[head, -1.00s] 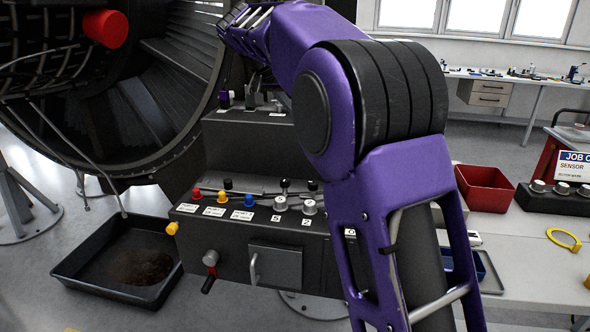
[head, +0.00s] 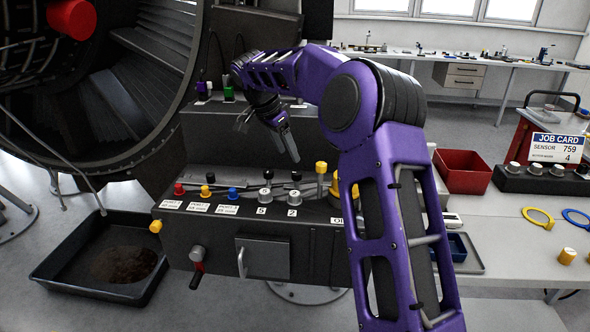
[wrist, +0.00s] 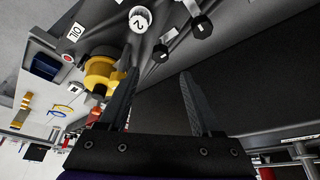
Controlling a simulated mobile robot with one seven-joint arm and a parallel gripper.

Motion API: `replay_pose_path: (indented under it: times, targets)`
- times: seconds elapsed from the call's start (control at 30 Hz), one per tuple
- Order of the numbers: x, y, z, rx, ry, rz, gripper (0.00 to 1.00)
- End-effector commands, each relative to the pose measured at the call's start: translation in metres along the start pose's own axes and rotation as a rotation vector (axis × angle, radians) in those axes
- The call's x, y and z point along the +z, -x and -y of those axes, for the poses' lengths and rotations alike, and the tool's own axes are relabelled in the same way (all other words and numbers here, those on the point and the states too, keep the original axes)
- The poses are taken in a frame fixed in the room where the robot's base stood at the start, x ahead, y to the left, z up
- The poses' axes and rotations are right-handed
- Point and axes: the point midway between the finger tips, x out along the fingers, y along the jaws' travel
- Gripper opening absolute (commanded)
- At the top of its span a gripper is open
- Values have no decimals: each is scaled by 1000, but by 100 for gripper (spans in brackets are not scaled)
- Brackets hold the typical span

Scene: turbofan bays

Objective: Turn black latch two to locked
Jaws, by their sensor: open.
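A silver dial over a label 2 (head: 294,199) sits on the front panel in the head view; a round cap marked 2 shows in the wrist view (wrist: 140,19). Black-tipped levers stand behind the dials, one black tip (head: 296,176) just behind the 2; two black tips show in the wrist view, one nearer my left finger (wrist: 160,53). I cannot tell which part is black latch two or whether it is locked. My gripper (head: 268,138) is open and empty, above and behind the panel; its fingers (wrist: 159,76) point towards the levers without visible contact.
A tall yellow knob (head: 321,180) stands right of dial 2, close to my left finger in the wrist view. Red, yellow and blue knobs (head: 206,191) line the panel's left. A black drip tray (head: 60,282) lies on the floor. A red bin (head: 461,172) stands on the right bench.

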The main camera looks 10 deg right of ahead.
Motion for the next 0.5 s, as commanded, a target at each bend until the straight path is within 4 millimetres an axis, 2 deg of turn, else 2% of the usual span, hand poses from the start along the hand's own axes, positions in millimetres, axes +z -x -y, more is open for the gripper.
replay_pose_path:
  times: [0.03,0.2,0.3,0.5]
  targets:
    - [0,-13,-1,4,1,3,65]
    - [0,-46,-1,3,1,2,65]
    - [0,-61,0,2,1,2,65]
    - [0,-77,0,0,1,0,65]
